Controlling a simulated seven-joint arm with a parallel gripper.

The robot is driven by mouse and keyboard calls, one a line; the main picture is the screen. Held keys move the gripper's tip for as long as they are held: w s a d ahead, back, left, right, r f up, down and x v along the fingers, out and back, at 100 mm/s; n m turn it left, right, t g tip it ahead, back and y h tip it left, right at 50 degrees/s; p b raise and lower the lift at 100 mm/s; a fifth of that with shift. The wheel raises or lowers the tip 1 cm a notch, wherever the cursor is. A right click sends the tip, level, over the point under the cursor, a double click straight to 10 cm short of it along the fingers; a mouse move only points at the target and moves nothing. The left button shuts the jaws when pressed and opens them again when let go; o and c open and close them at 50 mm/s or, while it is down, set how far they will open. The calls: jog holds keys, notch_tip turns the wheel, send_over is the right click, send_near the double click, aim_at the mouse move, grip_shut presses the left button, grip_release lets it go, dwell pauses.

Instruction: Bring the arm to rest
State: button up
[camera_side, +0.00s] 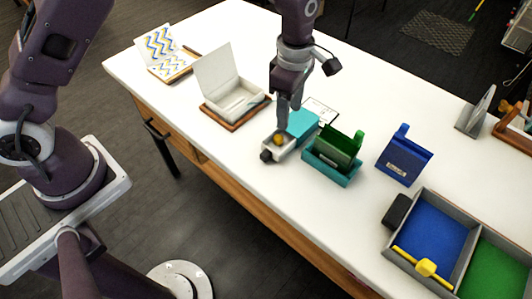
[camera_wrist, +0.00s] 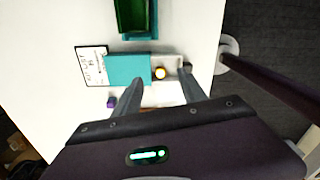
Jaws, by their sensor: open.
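My gripper (camera_side: 289,112) points down over the white table, above a teal box with a white tray sticking out (camera_side: 302,123). In the wrist view the two fingers of my gripper (camera_wrist: 162,80) are apart with nothing between them. The bead also shows in the wrist view (camera_wrist: 161,73), just beyond the fingertips. In the side view the fingers overlap the tray area, so the exact gap above it is hard to tell.
A green container (camera_side: 338,147) stands in a teal holder beside the box, with a blue container (camera_side: 404,160) further right. An open white box (camera_side: 232,104) stands to the left. A tray with blue and green sections (camera_side: 437,231) holds a yellow-handled tool. A printed card lies behind.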

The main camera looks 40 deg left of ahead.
notch_tip(320, 180, up, 4)
jog(key=shift+r, duration=0.1)
jog(key=s+a+r+m+t, duration=0.1)
jog(key=s+a+r+m, duration=0.15)
jog(key=r, duration=0.25)
jog(key=s+a+r+m+h, duration=0.1)
jog(key=s+a+r+m, duration=0.15)
jog(key=s+r, duration=0.2)
jog(key=s+a+r+m+t, duration=0.1)
jog(key=s+r+m, duration=0.15)
jog(key=r, duration=0.25)
jog(key=s+a+r+m+t, duration=0.1)
jog(key=s+a+m, duration=0.2)
jog(key=s+m, duration=0.3)
jog(key=s+a+r+m+t+y, duration=0.1)
jog(key=s+a+m+t, duration=0.1)
jog(key=s+m, duration=0.5)
jog(key=s+a, duration=0.1)
jog(key=s, duration=0.3)
jog(key=shift+t, duration=0.3)
jog(key=shift+r, duration=0.1)
